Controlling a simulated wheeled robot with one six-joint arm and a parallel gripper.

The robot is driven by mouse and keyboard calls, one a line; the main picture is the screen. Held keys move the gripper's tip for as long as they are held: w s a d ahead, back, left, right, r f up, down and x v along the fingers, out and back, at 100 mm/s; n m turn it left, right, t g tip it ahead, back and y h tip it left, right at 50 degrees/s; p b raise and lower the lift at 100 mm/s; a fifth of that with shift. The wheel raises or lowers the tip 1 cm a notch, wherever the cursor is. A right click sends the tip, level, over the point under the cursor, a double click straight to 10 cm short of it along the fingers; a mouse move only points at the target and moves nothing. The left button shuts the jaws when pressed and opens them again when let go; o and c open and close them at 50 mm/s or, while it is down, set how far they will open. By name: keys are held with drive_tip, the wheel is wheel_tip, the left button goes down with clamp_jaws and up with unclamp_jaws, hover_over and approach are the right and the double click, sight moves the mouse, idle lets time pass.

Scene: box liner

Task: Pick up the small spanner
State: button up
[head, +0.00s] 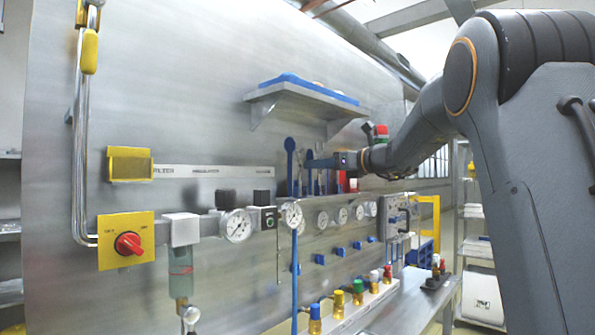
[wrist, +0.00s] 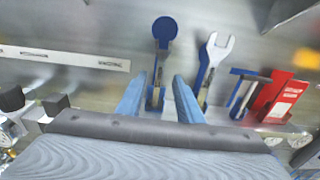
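The blue tool's lower part appears between the fingers, with no clear contact. In the head view my gripper (head: 312,161) is at the panel, right of the blue tool, partly hiding the hanging tools.
A shelf (head: 300,92) with a blue tray juts out above my gripper. Gauges (head: 237,226) line the panel below.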

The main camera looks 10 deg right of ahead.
sight(301, 167)
drive_tip(key=p+x, duration=0.3)
drive_tip(key=x, duration=0.4)
drive_tip(key=shift+w+a+f, duration=0.15)
drive_tip(key=shift+w+a, duration=0.05)
drive_tip(key=shift+w, duration=0.1)
drive_tip(key=shift+d, duration=0.1)
drive_tip(key=shift+c, duration=0.2)
clamp_jaws()
